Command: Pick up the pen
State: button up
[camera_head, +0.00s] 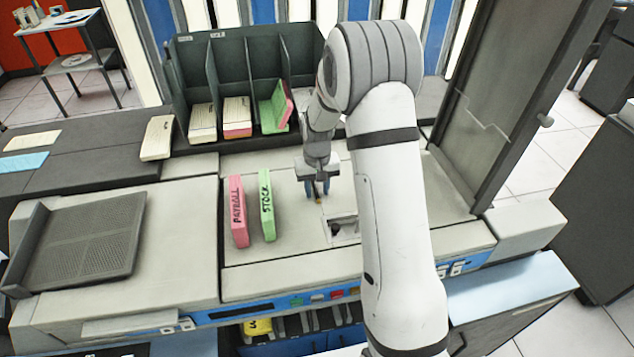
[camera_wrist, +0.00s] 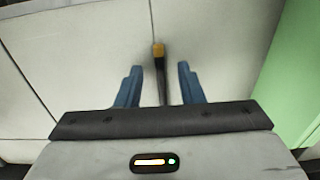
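The pen is a thin dark stick with an orange-yellow end. In the wrist view the pen (camera_wrist: 161,82) lies between the two blue fingers of my gripper (camera_wrist: 159,84), with a gap on each side, and its orange end points away past the fingertips. Its near part is hidden behind the gripper body. In the head view my gripper (camera_head: 318,190) points down over the pale machine top. A small orange-brown bit of the pen (camera_head: 319,201) shows between the fingers. My gripper is open; how far above the surface it is, I cannot tell.
A pink PAYROLL card block (camera_head: 239,212) and a green STOCK card block (camera_head: 267,205) stand left of my gripper. A dark divided rack (camera_head: 190,85) with card stacks is behind. A recess (camera_head: 343,230) lies in front-right. A tall dark panel (camera_head: 497,100) stands right.

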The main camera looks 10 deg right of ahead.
jog(key=shift+f, duration=0.25)
jog(key=shift+c, duration=0.4)
grip_shut()
